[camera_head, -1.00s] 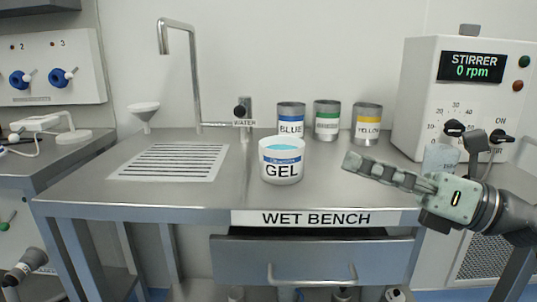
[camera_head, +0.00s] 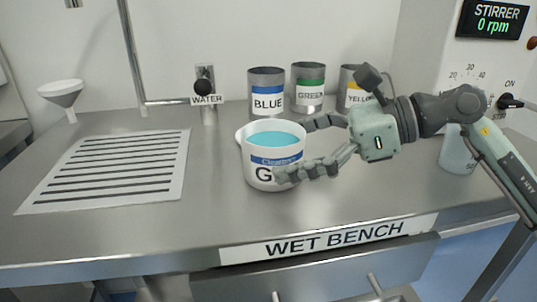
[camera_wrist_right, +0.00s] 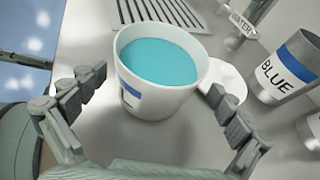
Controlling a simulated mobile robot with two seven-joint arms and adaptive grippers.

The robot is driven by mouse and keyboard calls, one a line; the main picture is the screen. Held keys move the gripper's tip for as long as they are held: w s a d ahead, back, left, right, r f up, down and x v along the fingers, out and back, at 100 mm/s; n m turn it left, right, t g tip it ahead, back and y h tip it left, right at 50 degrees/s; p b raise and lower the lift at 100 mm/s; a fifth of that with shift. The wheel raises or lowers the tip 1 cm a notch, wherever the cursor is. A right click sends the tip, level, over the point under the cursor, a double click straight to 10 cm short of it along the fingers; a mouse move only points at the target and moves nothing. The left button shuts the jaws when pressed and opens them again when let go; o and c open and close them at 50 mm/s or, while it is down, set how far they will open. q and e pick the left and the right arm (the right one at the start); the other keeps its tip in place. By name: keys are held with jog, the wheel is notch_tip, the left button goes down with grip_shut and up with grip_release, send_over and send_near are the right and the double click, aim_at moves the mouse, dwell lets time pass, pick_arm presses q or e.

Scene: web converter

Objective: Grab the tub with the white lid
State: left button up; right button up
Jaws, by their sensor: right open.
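The white tub (camera_head: 258,160) with a blue label and a "G" showing stands upright on the bench. It is open at the top, with blue gel inside; it also fills the middle of the right wrist view (camera_wrist_right: 150,104). A flat white disc, which looks like its lid (camera_wrist_right: 228,80), lies on the bench beside it. My right gripper (camera_head: 298,149) is open, its fingers on either side of the tub, one hiding part of the label. In the right wrist view the fingers (camera_wrist_right: 156,84) show gaps to the tub. My left gripper is not in view.
BLUE (camera_head: 267,92), GREEN (camera_head: 308,87) and YELLOW (camera_head: 350,88) cans stand behind the tub. A water tap (camera_head: 206,95), slotted drain plate (camera_head: 110,172) and funnel (camera_head: 61,93) are to the left. A pale container (camera_head: 457,150) and the stirrer (camera_head: 495,60) are at right.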

aim_at(253, 157)
jog(key=x, duration=0.2)
jog(key=p+x, duration=0.1)
jog(key=x, duration=0.1)
jog(key=shift+s+a, duration=0.15)
jog(key=shift+a, duration=0.35)
jog(key=shift+a+f, duration=0.25)
jog(key=shift+a, duration=0.2)
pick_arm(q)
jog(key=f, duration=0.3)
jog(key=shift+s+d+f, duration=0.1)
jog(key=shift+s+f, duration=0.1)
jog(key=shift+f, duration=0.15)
pick_arm(e)
jog(key=shift+r, duration=0.1)
jog(key=c, duration=1.6)
